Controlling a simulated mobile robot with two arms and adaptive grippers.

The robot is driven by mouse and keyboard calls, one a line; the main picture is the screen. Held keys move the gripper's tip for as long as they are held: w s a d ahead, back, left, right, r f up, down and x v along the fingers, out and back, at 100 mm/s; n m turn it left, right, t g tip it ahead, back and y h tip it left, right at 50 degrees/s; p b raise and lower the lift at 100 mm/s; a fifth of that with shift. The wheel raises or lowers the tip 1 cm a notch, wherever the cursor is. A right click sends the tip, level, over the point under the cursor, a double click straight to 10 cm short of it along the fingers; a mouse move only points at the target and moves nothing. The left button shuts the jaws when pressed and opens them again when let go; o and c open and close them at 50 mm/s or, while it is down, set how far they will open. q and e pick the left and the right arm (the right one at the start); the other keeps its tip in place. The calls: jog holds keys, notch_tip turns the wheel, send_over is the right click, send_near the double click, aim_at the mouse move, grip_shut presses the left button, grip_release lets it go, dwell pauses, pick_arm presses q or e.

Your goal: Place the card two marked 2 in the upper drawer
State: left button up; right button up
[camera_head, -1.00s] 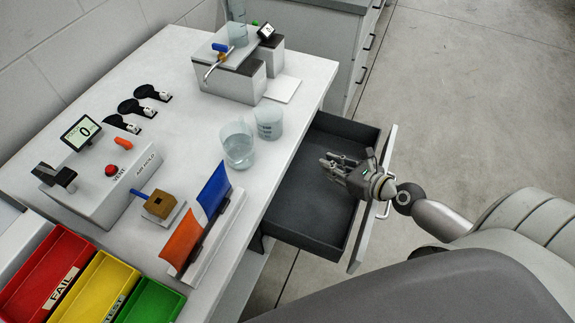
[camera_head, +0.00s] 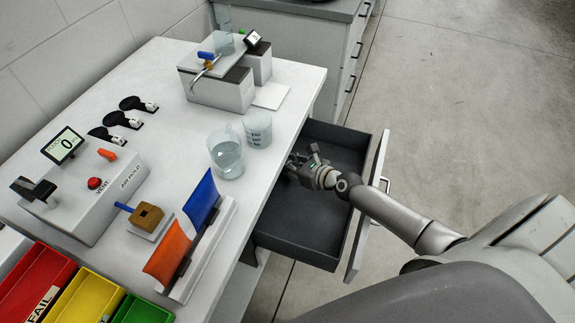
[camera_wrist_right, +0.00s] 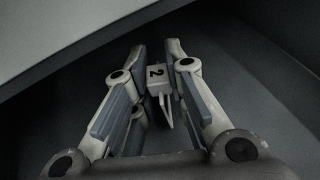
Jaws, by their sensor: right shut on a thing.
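The upper drawer (camera_head: 300,222) is pulled out from under the white bench, dark inside and without visible contents in the head view. My right gripper (camera_head: 290,165) reaches over its front into the drawer space, with its fingertips near the bench edge. In the right wrist view my right gripper (camera_wrist_right: 157,75) is shut on the card two (camera_wrist_right: 157,84), a small pale piece marked 2 with a thin pale part below it. Dark drawer surfaces surround it; I cannot tell whether the card touches the drawer floor. The card cannot be made out in the head view. My left gripper is not in view.
Two clear beakers (camera_head: 227,158) stand on the bench (camera_head: 185,100) near the edge above the drawer. The drawer front (camera_head: 368,208) stands upright under my right arm. A blue and orange rack (camera_head: 195,245) is at the front edge. Floor is clear at right.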

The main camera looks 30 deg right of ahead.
jog(key=shift+w+f, duration=0.2)
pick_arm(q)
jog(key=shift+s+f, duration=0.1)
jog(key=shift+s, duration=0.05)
pick_arm(e)
jog(key=shift+s+r, duration=0.1)
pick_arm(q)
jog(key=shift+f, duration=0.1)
pick_arm(e)
jog(key=shift+f, duration=0.25)
jog(key=o, duration=0.7)
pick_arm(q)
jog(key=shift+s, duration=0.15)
pick_arm(e)
jog(key=shift+r, duration=0.1)
